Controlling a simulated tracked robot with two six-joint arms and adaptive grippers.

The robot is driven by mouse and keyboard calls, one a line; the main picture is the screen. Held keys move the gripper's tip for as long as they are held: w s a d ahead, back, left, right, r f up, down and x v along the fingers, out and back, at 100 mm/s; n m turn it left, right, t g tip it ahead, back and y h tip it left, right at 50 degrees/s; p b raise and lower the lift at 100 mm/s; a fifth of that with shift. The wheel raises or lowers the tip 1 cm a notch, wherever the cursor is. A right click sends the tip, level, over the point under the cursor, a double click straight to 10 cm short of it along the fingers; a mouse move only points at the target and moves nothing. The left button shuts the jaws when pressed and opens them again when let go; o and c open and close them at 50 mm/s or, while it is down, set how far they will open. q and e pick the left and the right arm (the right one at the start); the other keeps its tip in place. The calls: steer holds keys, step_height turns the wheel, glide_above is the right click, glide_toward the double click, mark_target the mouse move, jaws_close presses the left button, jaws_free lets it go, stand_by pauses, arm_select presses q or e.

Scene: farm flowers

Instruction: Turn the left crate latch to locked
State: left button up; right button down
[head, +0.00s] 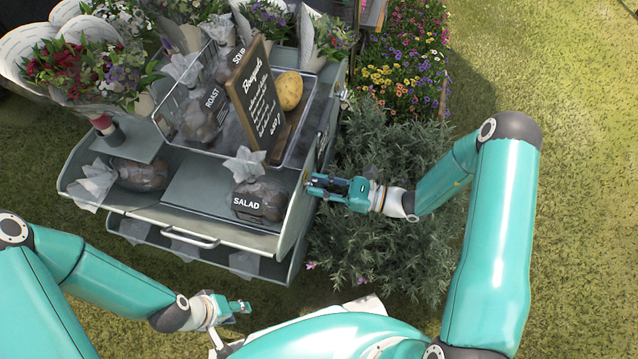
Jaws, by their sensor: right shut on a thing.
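The grey metal cart (205,228) stands at the left, its right side wall facing my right arm. My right gripper (314,186) reaches this wall from the right, near its front end. It is shut on a small fitting there, in the place of a crate latch; the fingers hide most of it, so its turn position cannot be read. Another small fitting (345,97) shows farther back along the same side. My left gripper (243,307) hangs over the grass in front of the cart, away from it; its jaw opening is too small to judge.
A clear bin holds wrapped potatoes, a bare potato (289,91) and a dark wooden sign (256,100). A SALAD bag (258,201) lies on the front shelf. Wrapped bouquets (85,75) crowd the back left. Bushy plants (385,245) fill the space under my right forearm. Grass is open at right.

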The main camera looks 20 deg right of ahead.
steer(key=shift+w, duration=0.15)
steer(key=shift+w+d+f+m+p, duration=0.1)
steer(key=shift+m+p, duration=1.1)
steer(key=shift+m, duration=1.8)
steer(key=shift+w+d+f+m+p, duration=0.15)
steer(key=shift+m+p, duration=1.05)
steer(key=shift+m, duration=1.8)
steer(key=shift+s+d+f+m+p, duration=0.1)
steer(key=shift+m+p, duration=1.1)
steer(key=shift+m, duration=1.8)
steer(key=shift+a, duration=0.1)
